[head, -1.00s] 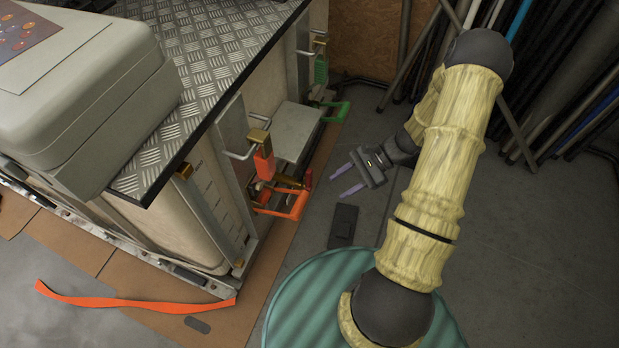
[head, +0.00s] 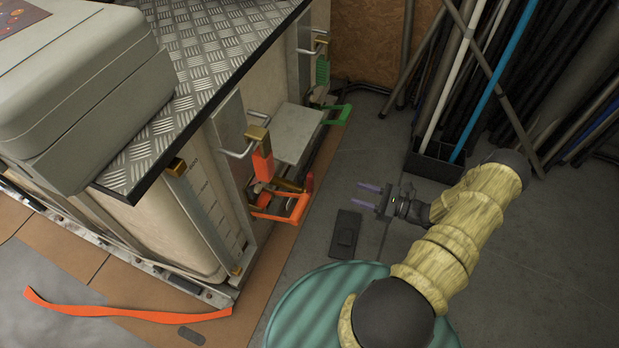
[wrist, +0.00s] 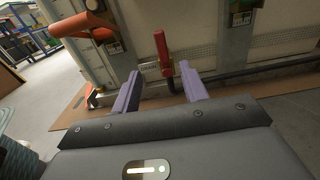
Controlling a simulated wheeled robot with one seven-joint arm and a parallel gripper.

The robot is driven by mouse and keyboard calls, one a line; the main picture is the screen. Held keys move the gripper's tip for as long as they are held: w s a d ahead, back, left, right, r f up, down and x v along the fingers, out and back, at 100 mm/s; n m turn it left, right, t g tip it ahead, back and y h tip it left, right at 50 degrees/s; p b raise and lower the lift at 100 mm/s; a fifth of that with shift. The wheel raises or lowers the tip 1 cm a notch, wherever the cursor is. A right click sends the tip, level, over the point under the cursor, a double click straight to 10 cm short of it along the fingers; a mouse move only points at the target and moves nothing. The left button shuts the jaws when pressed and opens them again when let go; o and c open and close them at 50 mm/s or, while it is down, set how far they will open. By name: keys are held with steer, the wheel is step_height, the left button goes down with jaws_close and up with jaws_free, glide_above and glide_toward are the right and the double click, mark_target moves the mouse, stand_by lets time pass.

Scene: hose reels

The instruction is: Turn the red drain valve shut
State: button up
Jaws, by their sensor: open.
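The red drain valve (wrist: 162,50) shows in the wrist view as an upright red lever on a dark pipe low on the pale tank side. It stands ahead of my gripper (wrist: 158,72), between the lines of the two purple fingers and apart from them. In the head view the red valve (head: 309,183) is small, beside an orange handle, partly hard to separate from it. My gripper (head: 357,192) is open and empty there, to the right of the valve, with its fingers pointing left at it across a gap.
An orange handle (head: 283,208) and a green handle (head: 337,114) stick out from the tank frame. A grey ledge (head: 285,133) lies between them. A black flat object (head: 345,233) is on the floor below my gripper. Pipes stand in a black holder (head: 434,161) behind.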

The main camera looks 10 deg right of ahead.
mark_target(313, 179)
steer(key=b+x, duration=0.7)
steer(key=x, duration=0.9)
steer(key=shift+w+a+f, duration=0.1)
steer(key=shift+a+f, duration=0.05)
steer(key=shift+f, duration=0.05)
steer(key=shift+w+a+r, duration=0.15)
steer(key=shift+w+a, duration=0.15)
steer(key=shift+a, duration=0.05)
steer(key=shift+c, duration=0.4)
jaws_close()
